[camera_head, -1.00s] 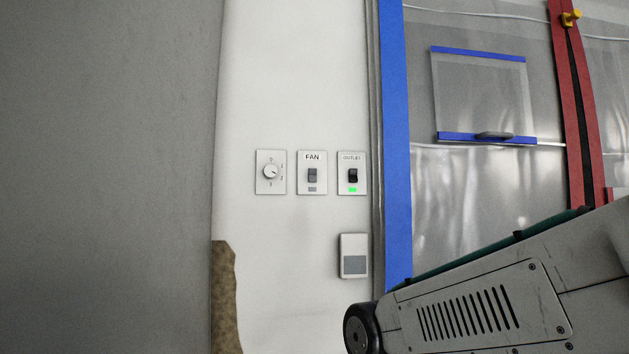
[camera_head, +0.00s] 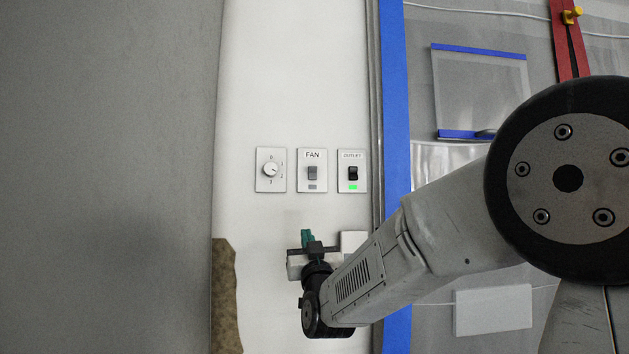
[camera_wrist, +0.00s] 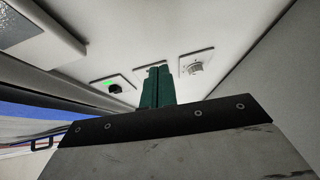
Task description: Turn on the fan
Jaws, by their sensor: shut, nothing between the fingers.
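The FAN switch (camera_head: 312,173) is a white wall plate with a grey rocker and a grey, unlit indicator below it. In the wrist view the green fingers cover most of it. My gripper (camera_head: 307,236) is in front of the wall, below the FAN plate in the head view. Its green fingers are together and empty, and they also show in the wrist view (camera_wrist: 158,84), pointing toward the plates. I cannot tell the exact gap to the wall, but the rocker looks clear of the fingers in the head view.
The OUTLET switch (camera_head: 352,173), with a lit green indicator, sits right of the FAN plate. A dial plate (camera_head: 270,170) sits to its left. A white box (camera_head: 353,240) lies below, partly hidden by my arm. A grey surface (camera_head: 110,180) fills the left side.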

